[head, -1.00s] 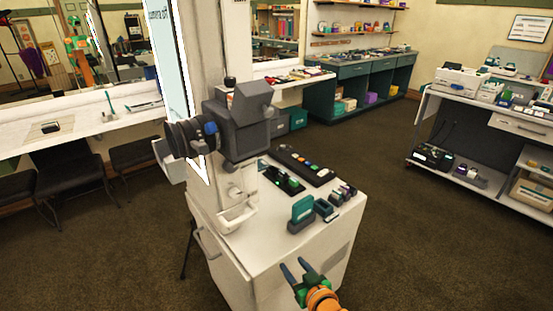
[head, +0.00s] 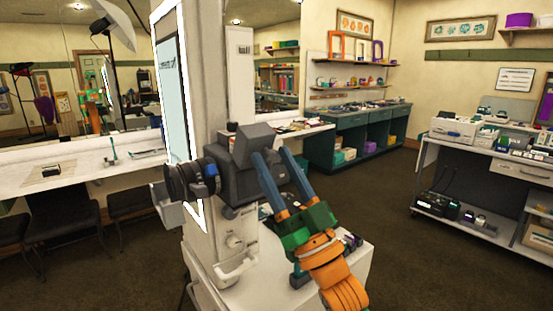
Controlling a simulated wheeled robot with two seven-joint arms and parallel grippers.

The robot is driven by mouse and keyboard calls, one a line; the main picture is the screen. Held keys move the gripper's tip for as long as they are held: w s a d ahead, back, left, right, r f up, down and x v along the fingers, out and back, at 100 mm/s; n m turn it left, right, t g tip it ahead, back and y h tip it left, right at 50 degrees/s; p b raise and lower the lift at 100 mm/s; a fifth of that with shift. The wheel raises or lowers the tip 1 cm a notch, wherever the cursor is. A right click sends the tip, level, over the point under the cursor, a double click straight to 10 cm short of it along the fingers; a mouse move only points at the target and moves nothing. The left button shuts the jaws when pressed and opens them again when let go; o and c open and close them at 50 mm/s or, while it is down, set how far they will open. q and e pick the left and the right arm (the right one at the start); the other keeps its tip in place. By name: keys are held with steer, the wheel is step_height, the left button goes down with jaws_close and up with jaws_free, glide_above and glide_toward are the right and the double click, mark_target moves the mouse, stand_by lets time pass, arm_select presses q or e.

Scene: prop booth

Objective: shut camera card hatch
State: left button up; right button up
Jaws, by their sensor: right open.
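The dark grey camera (head: 232,180) is mounted on the white booth column, its black lens (head: 182,184) facing left. An angled grey part (head: 254,142) sticks up at its upper right; I cannot tell for sure whether this is the card hatch. My right gripper (head: 271,153) is open, with two blue fingers spread and pointing up and away. In the picture its fingertips are at the camera's right side, by the angled part; whether they touch it I cannot tell. My right gripper and arm hide part of the cabinet top. My left gripper is not in view.
The white cabinet (head: 252,285) stands below the camera, its small items mostly hidden by my arm. A lit panel (head: 174,85) is on the column. A white counter (head: 80,172) with chairs is at left, a white shelf unit (head: 480,145) at right. The floor between is clear.

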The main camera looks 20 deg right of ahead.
jaws_close()
steer(key=shift+f, duration=0.1)
stand_by(1.2)
